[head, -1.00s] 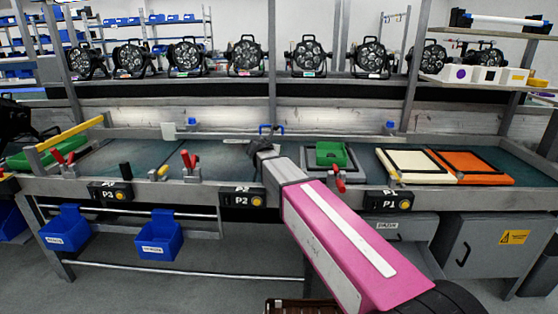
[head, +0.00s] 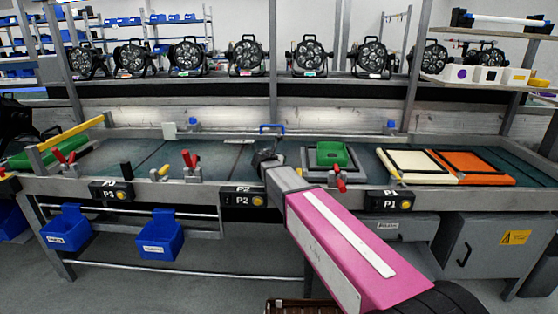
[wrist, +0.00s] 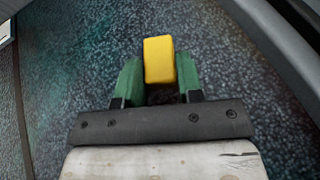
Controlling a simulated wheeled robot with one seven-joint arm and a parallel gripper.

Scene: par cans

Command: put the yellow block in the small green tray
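The yellow block (wrist: 159,60) shows in the wrist view between the green fingers of my gripper (wrist: 160,78). It fills the gap, and the fingers look shut on its two sides. In the head view my gripper (head: 266,157) is over the front part of the bench, left of the small green tray, and the block cannot be made out there. The small green tray (head: 335,146) sits on a grey framed panel to the right of my gripper. My pink forearm crosses in front of the bench.
Red-handled clamps (head: 338,178) stand along the bench's front edge, one close to the green tray. A cream panel (head: 415,161) and an orange panel (head: 475,164) lie farther right. A blue-handled item (head: 271,129) stands behind my gripper.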

